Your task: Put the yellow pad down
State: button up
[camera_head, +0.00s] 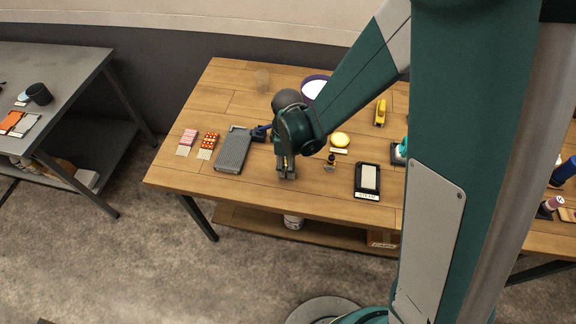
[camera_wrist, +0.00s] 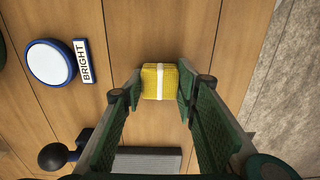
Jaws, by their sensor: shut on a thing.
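The yellow pad (camera_wrist: 160,81) is a small block with a white stripe across its middle. In the wrist view it sits between the two fingertips of my gripper (camera_wrist: 158,88), which is shut on it. In the head view my gripper (camera_head: 286,170) points down over the wooden table (camera_head: 260,194), near its front edge and right of a grey ribbed plate (camera_head: 233,150). There the pad is mostly hidden by the fingers. I cannot tell whether the pad touches the table or hangs just above it.
A blue-rimmed white disc (camera_wrist: 50,63) lies by a "BRIGHT" label (camera_wrist: 83,61). A dark knob (camera_wrist: 56,156) is near my fingers. Right of my gripper are a small dark-topped object (camera_head: 330,160), a yellow round thing (camera_head: 341,139) and a black tray (camera_head: 367,194). Bare wood surrounds the pad.

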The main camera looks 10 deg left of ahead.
jog(key=shift+f, duration=0.2)
jog(key=o, duration=0.8)
jog(key=shift+c, duration=0.2)
jog(key=shift+r, duration=0.15)
notch_tip(320, 180, up, 12)
jog(key=p, duration=0.1)
dwell(0.5)
dwell(0.6)
jog(key=shift+d+r, duration=0.1)
jog(key=shift+d, duration=0.05)
